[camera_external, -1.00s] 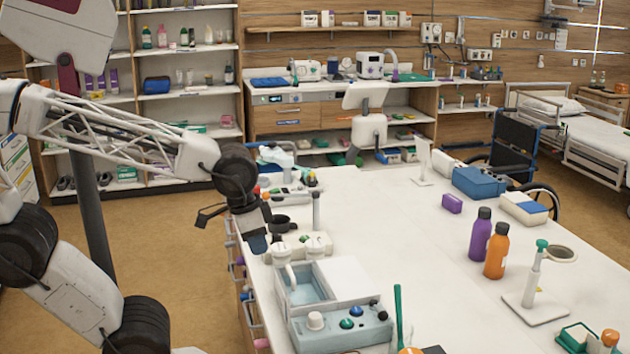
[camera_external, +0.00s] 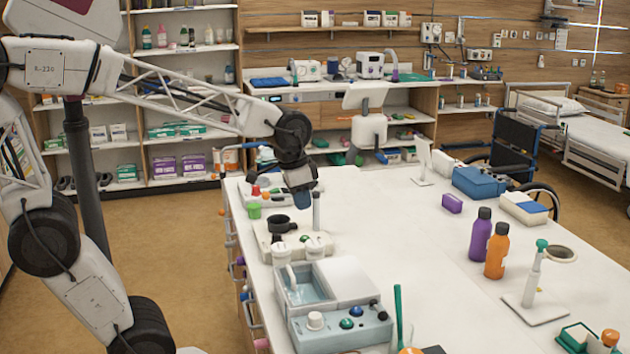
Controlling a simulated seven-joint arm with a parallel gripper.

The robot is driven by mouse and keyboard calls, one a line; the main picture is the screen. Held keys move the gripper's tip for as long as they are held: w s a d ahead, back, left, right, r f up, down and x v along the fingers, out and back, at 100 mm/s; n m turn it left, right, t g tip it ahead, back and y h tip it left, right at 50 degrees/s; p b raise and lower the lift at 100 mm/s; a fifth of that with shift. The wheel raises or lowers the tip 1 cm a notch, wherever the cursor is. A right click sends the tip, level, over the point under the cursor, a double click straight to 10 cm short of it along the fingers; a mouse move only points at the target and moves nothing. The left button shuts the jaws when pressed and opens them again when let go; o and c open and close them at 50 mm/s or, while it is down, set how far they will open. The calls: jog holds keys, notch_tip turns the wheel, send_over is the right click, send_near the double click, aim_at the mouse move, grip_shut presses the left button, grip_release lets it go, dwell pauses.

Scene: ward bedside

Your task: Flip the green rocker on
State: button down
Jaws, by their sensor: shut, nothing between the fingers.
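My gripper (camera_external: 301,203) points down above the left side of the white table, its dark fingers shut and empty. It hangs just left of a thin grey post (camera_external: 316,212), seemingly above a white device (camera_external: 262,236) with a black ring-shaped cup (camera_external: 281,225). A small green part (camera_external: 304,238) shows on this device; it may be the green rocker, but it is too small to tell its shape or which way it is tilted. My gripper appears apart from it.
A green cup (camera_external: 254,211) and red-topped item (camera_external: 256,190) stand left of my gripper. Purple (camera_external: 480,236) and orange (camera_external: 496,252) bottles stand right. The table's middle is clear.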

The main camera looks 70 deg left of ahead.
jog(key=w+a+r, duration=0.1)
jog(key=w+a, duration=0.4)
jog(key=a, duration=0.3)
jog(key=w+a, duration=0.5)
jog(key=a, duration=0.4)
send_over(275, 191)
jog(key=s+a, duration=0.1)
jog(key=a, duration=0.1)
jog(key=s+x, duration=0.2)
jog(key=x, duration=0.9)
jog(key=shift+s+f, duration=0.35)
jog(key=shift+f, duration=0.05)
jog(key=shift+f, duration=0.1)
jog(key=x, duration=1.4)
jog(key=shift+s, duration=0.1)
